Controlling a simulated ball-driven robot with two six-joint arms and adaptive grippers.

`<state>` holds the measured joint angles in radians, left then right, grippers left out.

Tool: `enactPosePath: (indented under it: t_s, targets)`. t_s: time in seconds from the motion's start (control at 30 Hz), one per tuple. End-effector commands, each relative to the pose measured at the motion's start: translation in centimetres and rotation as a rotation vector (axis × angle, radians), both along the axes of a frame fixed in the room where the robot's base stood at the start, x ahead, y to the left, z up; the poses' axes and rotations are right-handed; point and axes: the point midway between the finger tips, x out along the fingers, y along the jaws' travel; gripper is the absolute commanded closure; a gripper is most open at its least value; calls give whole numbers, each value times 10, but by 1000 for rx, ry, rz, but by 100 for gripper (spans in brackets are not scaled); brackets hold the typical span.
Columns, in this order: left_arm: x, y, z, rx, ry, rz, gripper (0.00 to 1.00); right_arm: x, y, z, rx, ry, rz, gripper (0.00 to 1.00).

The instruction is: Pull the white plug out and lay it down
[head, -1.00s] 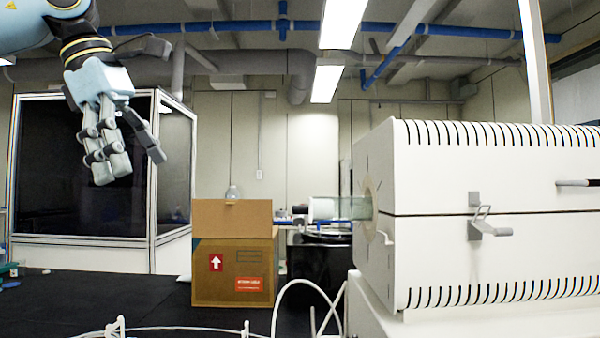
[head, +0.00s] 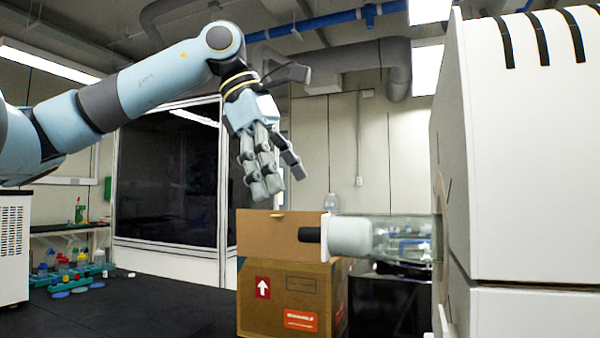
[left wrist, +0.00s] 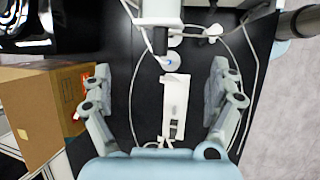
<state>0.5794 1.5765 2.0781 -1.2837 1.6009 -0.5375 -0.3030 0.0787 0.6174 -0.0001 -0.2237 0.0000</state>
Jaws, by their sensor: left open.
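The white plug (head: 350,237) sits in the open left end of a clear glass tube (head: 408,240) that comes out of the white furnace. Its black handle (head: 309,235) points left, past a thin white flange. My left gripper (head: 282,184) is above and left of the handle, fingers downward, open and not touching it. In the left wrist view the fingers (left wrist: 159,72) are spread to both sides, and the plug (left wrist: 160,10) is at the top edge with its black handle (left wrist: 160,40) pointing down between them. My right gripper is not in view.
A white furnace (head: 560,160) fills the right side. A cardboard box (head: 285,300) with raised flap stands below and behind the handle. The black bench top (head: 130,315) is clear at front left. A teal rack with bottles (head: 70,275) is at far left. White tubing (left wrist: 250,100) loops below.

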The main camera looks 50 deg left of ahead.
Motion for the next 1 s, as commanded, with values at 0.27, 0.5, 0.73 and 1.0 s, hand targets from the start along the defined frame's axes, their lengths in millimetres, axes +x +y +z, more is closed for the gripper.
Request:
enactPosePath:
  t_s: [0.27,0.5,0.73,1.0]
  targets:
    - [18,-13,-47,-4,6,-4,8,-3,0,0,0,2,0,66]
    - [32,-21,-77,-4,3,-3,8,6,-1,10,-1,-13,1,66]
    - [37,-23,-89,-2,1,-1,8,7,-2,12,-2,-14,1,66]
    - [37,-23,-89,0,1,0,16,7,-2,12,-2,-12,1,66]
